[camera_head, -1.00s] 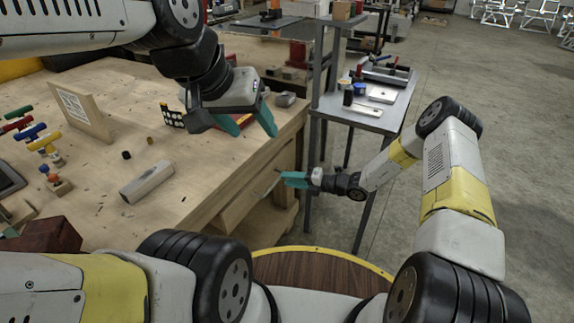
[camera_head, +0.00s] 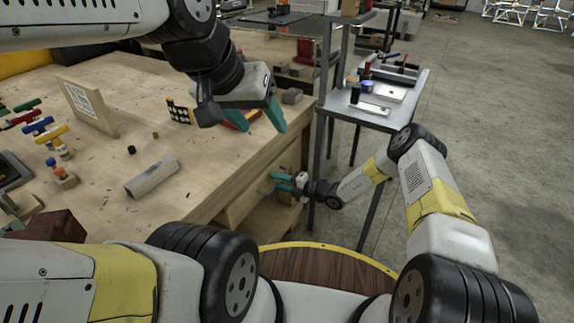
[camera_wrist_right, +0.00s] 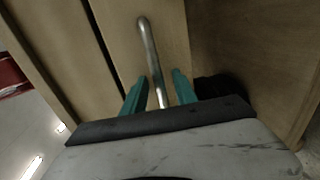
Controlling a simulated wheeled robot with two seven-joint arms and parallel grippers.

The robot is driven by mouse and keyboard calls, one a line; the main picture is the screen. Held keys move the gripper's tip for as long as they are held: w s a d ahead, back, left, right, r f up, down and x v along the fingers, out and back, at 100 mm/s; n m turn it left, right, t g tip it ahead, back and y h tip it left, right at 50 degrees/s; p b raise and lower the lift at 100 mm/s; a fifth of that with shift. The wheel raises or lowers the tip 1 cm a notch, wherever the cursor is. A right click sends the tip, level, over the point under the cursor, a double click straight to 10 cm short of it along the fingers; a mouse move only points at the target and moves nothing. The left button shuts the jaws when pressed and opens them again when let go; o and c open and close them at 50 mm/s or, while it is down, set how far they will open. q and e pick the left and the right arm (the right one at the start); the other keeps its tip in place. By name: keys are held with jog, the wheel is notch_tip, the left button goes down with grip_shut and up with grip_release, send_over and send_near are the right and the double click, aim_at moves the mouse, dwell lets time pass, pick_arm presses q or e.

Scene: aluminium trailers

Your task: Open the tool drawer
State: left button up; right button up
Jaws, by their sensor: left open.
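The tool drawer's wooden front (camera_head: 238,204) is in the side of the workbench, below the top. Its metal bar handle (camera_wrist_right: 151,58) stands out from the front in the right wrist view. My right gripper (camera_head: 279,183) is at the handle. In the right wrist view my right gripper (camera_wrist_right: 158,90) has its two teal fingers apart, one on each side of the handle, with visible gaps. My left gripper (camera_head: 262,122) is open and empty above the bench's right end. A dark gap runs along one edge of the drawer front.
The workbench top (camera_head: 190,205) carries a grey block (camera_head: 152,178), a wooden board (camera_head: 85,107) and coloured tools at left. A grey metal shelf table (camera_head: 385,118) stands just beyond my right gripper. Open floor (camera_head: 480,120) lies to the right.

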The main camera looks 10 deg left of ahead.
grip_shut()
dwell(1.4)
